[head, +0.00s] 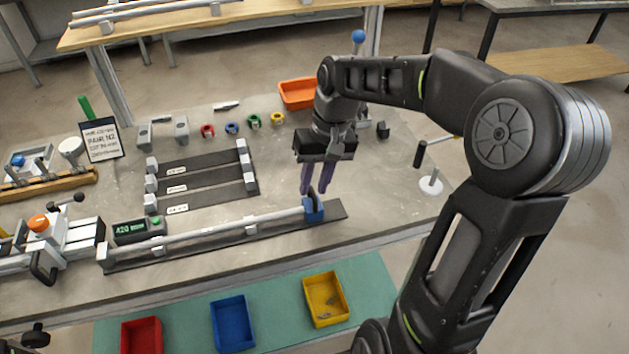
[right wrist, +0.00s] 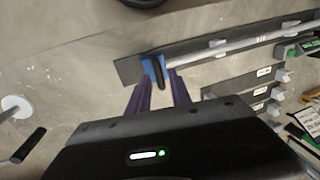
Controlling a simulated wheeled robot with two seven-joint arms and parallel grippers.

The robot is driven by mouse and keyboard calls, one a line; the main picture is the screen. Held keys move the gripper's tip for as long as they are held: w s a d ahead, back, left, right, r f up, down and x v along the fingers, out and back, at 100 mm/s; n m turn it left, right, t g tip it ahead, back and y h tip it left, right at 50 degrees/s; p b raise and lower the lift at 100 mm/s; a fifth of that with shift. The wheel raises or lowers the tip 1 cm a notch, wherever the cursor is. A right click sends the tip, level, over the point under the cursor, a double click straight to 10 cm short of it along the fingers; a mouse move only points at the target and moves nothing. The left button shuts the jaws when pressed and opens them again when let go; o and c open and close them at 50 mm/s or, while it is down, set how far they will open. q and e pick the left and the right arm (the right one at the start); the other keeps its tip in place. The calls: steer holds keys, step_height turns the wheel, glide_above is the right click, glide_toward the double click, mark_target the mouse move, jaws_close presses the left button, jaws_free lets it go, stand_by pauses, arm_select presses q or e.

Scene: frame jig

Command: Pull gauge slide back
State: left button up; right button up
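The gauge slide (head: 314,211) is a blue block with a dark upright tab, at the right end of a long rail (head: 335,209) that carries a pale tube (head: 220,228). It also shows in the right wrist view (right wrist: 148,69). My right gripper (head: 313,190) points down at the slide with its two purple fingers apart. In the right wrist view the fingertips (right wrist: 160,84) are on either side of the dark tab, with gaps visible; contact cannot be told. A green-lit display (head: 130,228) stands by the rail's left part. My left gripper is not in view.
Shorter dark rails (head: 205,187) with white blocks lie behind the gauge rail. A clamp with an orange knob (head: 39,223) is at left. An orange bin (head: 297,93) stands at the back; red, blue and yellow bins (head: 325,299) sit on a lower shelf in front.

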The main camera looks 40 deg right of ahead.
jaws_close()
stand_by(1.1)
